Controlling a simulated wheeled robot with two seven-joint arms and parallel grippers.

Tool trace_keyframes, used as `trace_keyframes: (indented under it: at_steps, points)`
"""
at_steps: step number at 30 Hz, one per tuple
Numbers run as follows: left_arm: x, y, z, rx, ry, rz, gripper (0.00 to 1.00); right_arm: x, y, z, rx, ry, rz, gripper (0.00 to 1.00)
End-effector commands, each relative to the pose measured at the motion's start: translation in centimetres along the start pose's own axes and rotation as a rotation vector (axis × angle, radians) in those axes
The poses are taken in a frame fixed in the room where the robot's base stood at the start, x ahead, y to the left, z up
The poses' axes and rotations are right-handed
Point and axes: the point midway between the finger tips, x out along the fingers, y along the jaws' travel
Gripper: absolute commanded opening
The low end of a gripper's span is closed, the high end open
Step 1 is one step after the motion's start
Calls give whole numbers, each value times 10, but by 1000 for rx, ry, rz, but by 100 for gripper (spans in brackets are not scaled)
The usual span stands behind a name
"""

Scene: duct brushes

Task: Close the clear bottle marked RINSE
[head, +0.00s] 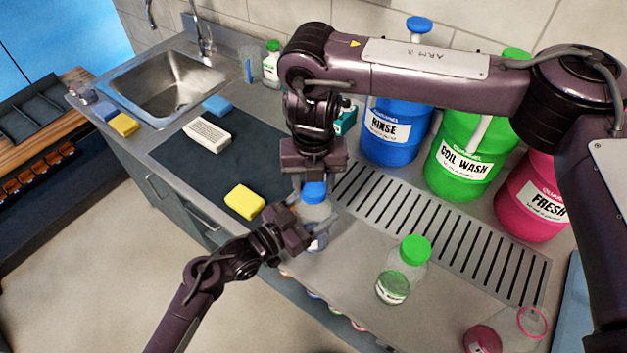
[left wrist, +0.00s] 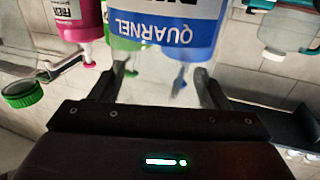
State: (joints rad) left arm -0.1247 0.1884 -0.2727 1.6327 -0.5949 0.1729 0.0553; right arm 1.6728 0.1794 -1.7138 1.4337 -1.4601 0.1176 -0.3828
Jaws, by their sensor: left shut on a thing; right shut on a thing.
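A clear bottle (head: 316,212) with a blue-edged label stands on the counter's front part; the label's word is too small to read. My left gripper (head: 298,226) is shut on its body from the left. A blue cap (head: 314,192) is at the bottle's mouth, and my right gripper (head: 314,172) is shut on it from above. I cannot tell whether the cap is seated on the neck.
A blue RINSE drum (head: 388,150), a green COIL WASH drum (head: 462,172) and a pink FRESH drum (head: 530,222) stand behind a slotted drain (head: 440,225). A green-capped bottle (head: 393,285) stands to the right. A yellow sponge (head: 244,202) lies left on the dark mat (head: 195,172).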

Motion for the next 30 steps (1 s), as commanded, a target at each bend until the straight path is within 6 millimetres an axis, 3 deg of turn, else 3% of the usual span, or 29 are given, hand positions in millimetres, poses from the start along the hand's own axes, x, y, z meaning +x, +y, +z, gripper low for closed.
trace_keyframes:
  at_steps: [9, 13, 18, 19, 23, 30]
  points:
    - [0, 1, 0, 0, -1, 1, 6, 0, 0, 1, 720, -1, 2, 18]
    - [0, 1, 0, 0, -1, 1, 6, 0, 0, 1, 951, -1, 3, 18]
    - [0, 1, 0, 0, -1, 2, 6, 0, 0, 1, 963, -1, 3, 18]
    - [0, 1, 0, 0, -1, 2, 6, 0, 0, 1, 962, -1, 3, 49]
    - [0, 1, 1, -1, -1, 2, 6, 0, 0, 1, 961, -1, 2, 66]
    - [0, 1, 1, -1, -1, 1, 6, 0, 0, 0, 960, -1, 2, 67]
